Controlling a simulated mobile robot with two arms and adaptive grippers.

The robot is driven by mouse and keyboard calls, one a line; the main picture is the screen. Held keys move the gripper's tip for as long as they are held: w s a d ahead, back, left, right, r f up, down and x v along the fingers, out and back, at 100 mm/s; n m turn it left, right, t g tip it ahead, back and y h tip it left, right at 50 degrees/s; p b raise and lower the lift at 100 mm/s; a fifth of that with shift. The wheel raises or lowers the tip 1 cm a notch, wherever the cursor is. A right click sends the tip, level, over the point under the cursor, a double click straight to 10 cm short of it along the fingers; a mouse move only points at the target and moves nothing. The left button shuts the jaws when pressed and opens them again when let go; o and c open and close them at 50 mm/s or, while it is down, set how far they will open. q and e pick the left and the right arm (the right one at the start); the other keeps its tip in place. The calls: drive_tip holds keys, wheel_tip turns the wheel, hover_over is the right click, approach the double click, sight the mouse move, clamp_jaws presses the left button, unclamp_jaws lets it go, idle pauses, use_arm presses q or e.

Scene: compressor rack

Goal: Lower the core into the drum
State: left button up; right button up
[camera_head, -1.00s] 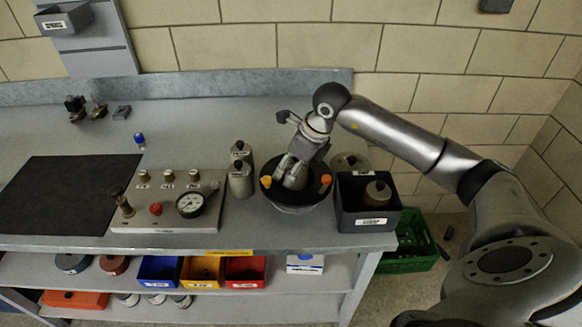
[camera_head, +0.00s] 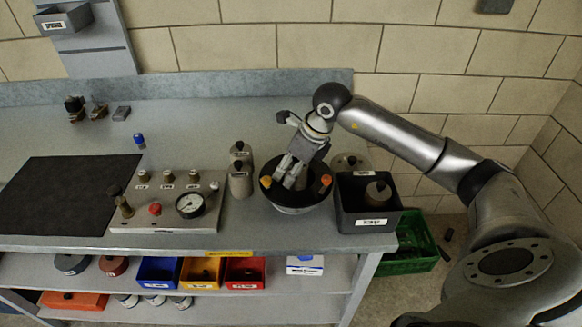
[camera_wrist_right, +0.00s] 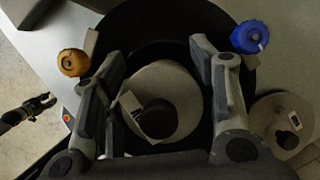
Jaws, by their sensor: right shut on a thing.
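The drum (camera_head: 292,207) is a round bowl-like vessel with a wide dark rim, near the bench's front edge. It has orange knobs on its rim in the head view; the wrist view shows an orange knob (camera_wrist_right: 73,62) and a blue knob (camera_wrist_right: 250,37). My right gripper (camera_head: 292,182) points down over the drum's mouth. In the wrist view its fingers (camera_wrist_right: 165,110) are on either side of the pale round core (camera_wrist_right: 175,80), shut on it. The core's lower part and depth are hidden. A small dark gripper (camera_wrist_right: 30,108), apparently my left, shows over the floor.
Two grey canisters (camera_head: 240,180) stand close left of the drum; a dark bin (camera_head: 368,222) holding a weight (camera_head: 378,190) is close right. A round part (camera_head: 350,162) lies behind the bin. A gauge panel (camera_head: 165,212) and black mat (camera_head: 70,195) lie left.

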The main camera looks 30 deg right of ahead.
drive_tip(key=shift+f, duration=0.1)
drive_tip(key=shift+f+b, duration=0.2)
drive_tip(key=shift+b, duration=0.1)
drive_tip(key=shift+r, duration=0.1)
drive_tip(key=shift+r, duration=0.25)
drive_tip(key=shift+f, duration=0.4)
drive_tip(key=shift+r, duration=0.25)
drive_tip(key=shift+r, duration=0.15)
